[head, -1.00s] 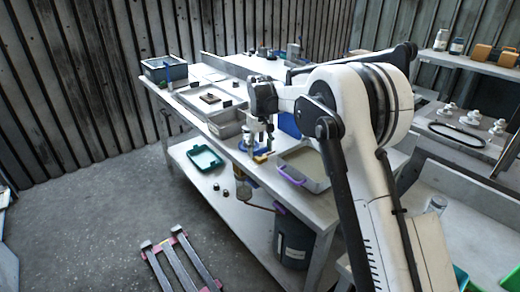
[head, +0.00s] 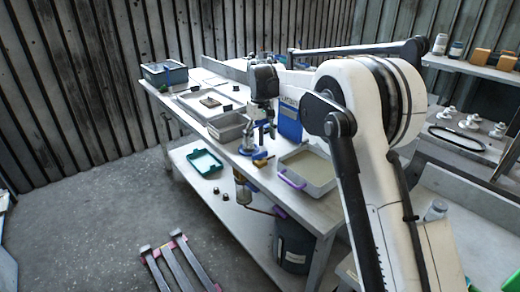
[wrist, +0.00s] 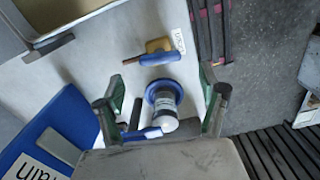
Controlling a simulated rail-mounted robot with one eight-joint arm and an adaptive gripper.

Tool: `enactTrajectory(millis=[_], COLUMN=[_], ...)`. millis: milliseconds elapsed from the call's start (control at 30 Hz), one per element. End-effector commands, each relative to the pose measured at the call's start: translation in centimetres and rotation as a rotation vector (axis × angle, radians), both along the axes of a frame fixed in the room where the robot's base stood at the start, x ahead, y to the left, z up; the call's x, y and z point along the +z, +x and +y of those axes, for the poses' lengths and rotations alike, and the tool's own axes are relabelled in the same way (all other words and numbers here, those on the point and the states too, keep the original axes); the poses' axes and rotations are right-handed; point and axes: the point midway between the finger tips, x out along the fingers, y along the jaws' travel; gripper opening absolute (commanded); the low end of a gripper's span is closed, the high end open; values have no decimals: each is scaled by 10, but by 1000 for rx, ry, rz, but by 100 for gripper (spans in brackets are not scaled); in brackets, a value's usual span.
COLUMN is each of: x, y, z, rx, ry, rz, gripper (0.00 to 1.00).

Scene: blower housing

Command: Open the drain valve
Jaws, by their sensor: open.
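The drain valve shows in the wrist view as a brass body (wrist: 158,45) with a blue lever (wrist: 160,58) lying across the picture and a small white tag beside it. In the head view its brass part (head: 260,162) is small, near the bench's front edge. My gripper (wrist: 162,88) is open and empty. Its two fingers are on either side of a pale upright cylinder on a round blue base (wrist: 163,92), with the valve beyond the fingertips. The blue base (head: 250,151) also shows in the head view. I cannot tell whether either finger touches the cylinder.
A shallow tray (head: 327,178) with a purple handle stands right of the valve. A grey bin (head: 228,130) stands left. A blue box (head: 290,122) is behind my gripper. A teal tray (head: 206,164) and dark drum (head: 292,245) are below the benchtop.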

Motion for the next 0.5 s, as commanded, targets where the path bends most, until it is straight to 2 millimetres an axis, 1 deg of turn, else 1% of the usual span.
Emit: enactTrajectory(millis=[33,200,333,500], x=[11,39,52,58], y=[0,0,0,0], z=[0,0,0,0], rx=[0,0,0,0], ry=[0,0,0,0], rz=[0,0,0,0], gripper=[73,73,73,73])
